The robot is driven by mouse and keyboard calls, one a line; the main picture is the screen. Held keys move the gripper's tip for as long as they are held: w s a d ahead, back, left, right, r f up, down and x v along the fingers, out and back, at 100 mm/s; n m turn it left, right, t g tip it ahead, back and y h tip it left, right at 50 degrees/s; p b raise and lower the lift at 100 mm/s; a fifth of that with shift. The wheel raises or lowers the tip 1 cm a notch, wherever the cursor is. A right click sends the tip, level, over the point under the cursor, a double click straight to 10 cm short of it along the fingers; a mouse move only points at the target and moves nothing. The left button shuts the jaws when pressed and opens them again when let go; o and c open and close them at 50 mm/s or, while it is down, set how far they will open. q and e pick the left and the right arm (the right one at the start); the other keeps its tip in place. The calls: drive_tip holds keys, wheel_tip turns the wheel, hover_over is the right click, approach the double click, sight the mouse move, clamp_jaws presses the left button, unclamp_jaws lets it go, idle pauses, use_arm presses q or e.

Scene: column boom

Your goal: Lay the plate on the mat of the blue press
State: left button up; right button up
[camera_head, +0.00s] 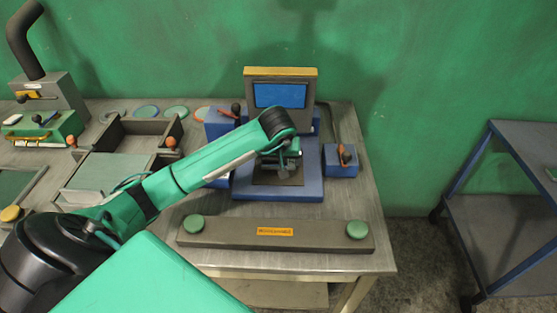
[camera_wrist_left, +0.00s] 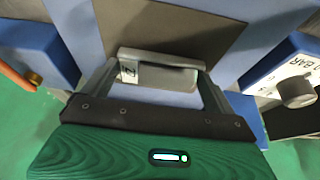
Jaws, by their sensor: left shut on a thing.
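The blue press (camera_head: 245,188) stands on the bench, with a dark brown mat (camera_head: 264,178) on its base. The mat also shows at the top of the left wrist view (camera_wrist_left: 180,22). My left gripper (camera_head: 282,164) is over the press base, in front of its upright panel. In the left wrist view my left gripper (camera_wrist_left: 160,82) is shut on a small grey plate (camera_wrist_left: 176,58) with a white label, one finger at each side. The plate overlaps the near edge of the mat in that view; I cannot tell whether it touches it. My right gripper is not in view.
Blue boxes with orange-and-black levers flank the press, one at the right (camera_head: 341,161). A dark bar with green knobs (camera_head: 275,236) lies along the bench front. An open-topped tray (camera_head: 140,128) is at the left. A blue-framed cart (camera_head: 500,208) stands apart at the right.

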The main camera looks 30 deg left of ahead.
use_arm(q)
drive_tip(key=shift+f, duration=0.55)
drive_tip(key=o, duration=1.3)
drive_tip(key=shift+c, duration=0.2)
drive_tip(key=shift+o, duration=0.2)
drive_tip(key=shift+r, duration=0.2)
drive_tip(key=v, duration=0.4)
drive_tip(key=shift+r+b, duration=0.2)
drive_tip(key=shift+b, duration=0.2)
drive_tip(key=v, duration=0.7)
drive_tip(key=shift+b, duration=0.35)
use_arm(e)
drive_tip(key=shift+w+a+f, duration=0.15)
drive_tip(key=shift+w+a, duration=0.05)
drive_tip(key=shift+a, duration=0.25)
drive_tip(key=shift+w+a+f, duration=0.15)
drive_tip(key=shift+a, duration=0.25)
